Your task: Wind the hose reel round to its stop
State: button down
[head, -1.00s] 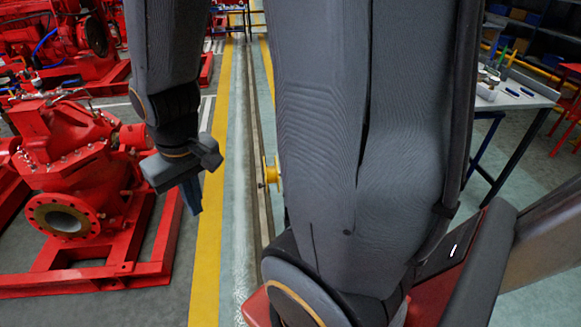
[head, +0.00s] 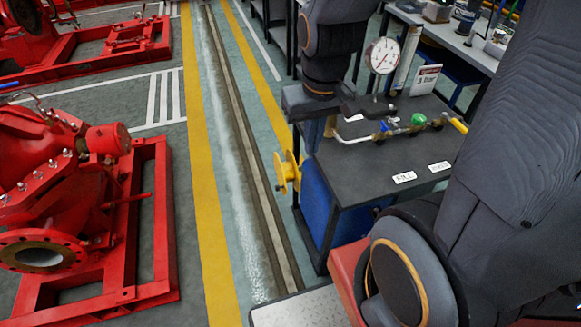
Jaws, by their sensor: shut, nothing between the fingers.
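The yellow hose reel (head: 287,173) is on the left side of a dark-topped bench (head: 375,180), over the floor channel side. A small knob or crank shows at its left.
The bench carries a pressure gauge (head: 382,55), a pipe with a green valve handle (head: 419,119), and labels. A blue tank (head: 318,203) sits under it. A red pump (head: 60,190) on a red frame stands left. The yellow-lined floor strip between is clear.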

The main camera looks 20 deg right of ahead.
aim_at(288, 172)
jog(key=k, duration=1)
jog(key=u, duration=1.4)
jog(key=i, duration=1.2)
jog(key=z, duration=2)
